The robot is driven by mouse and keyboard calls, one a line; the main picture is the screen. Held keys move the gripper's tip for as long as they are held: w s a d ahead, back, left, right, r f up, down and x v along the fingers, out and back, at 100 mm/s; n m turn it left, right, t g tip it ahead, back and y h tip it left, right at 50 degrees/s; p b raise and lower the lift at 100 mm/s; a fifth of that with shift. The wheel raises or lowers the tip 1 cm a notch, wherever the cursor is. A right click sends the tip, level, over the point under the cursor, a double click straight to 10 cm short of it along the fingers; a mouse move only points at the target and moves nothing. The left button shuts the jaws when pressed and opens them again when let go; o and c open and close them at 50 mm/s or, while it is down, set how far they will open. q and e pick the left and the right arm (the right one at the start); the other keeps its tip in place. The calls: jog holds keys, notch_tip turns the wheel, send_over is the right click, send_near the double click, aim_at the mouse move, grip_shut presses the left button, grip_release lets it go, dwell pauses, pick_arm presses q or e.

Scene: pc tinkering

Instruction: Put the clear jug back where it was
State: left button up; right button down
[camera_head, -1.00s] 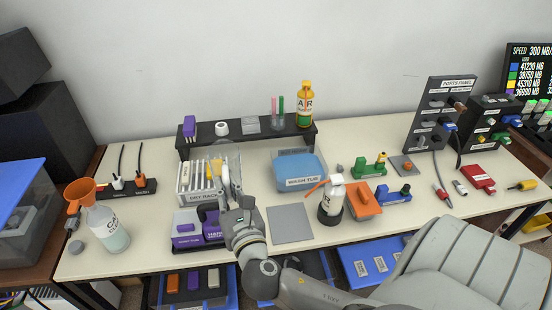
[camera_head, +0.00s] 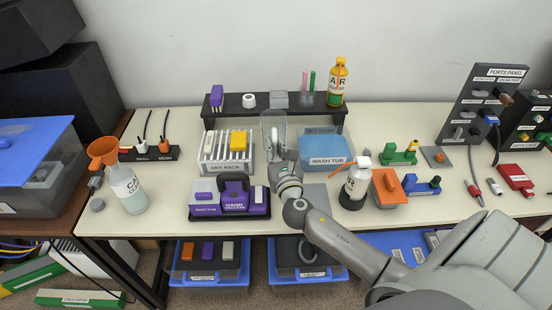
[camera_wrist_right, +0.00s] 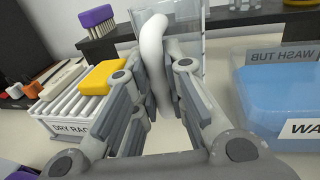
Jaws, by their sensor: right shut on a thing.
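The clear jug (camera_head: 273,130) is upright between the dry rack (camera_head: 210,168) and the wash tub (camera_head: 322,148), in front of the dark shelf. My right gripper (camera_head: 281,160) is shut on the jug's white handle from the front. In the right wrist view, the fingers (camera_wrist_right: 162,92) close around the white handle (camera_wrist_right: 152,45), with the clear jug wall (camera_wrist_right: 193,52) behind. The jug's base is hidden, so I cannot tell whether it touches the table. My left gripper is not in view.
The dark shelf (camera_head: 272,112) carries a purple brush (camera_head: 216,98) and a yellow bottle (camera_head: 337,82). A yellow block (camera_head: 238,141) lies on the dry rack. A purple hand station (camera_head: 234,196) is at the front left.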

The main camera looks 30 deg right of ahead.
aim_at(276, 157)
jog(key=f, duration=0.1)
jog(key=f+b, duration=0.1)
jog(key=f, duration=0.1)
jog(key=shift+w+d+f, duration=0.25)
jog(key=shift+d, duration=0.15)
jog(key=shift+f, duration=0.2)
jog(key=shift+f, duration=0.1)
jog(key=c, duration=1.5)
grip_release()
jog(key=shift+f+b, duration=0.1)
jog(key=shift+b, duration=0.2)
jog(key=shift+s+a+r, duration=0.1)
jog(key=shift+r, duration=0.1)
jog(key=v, duration=1.2)
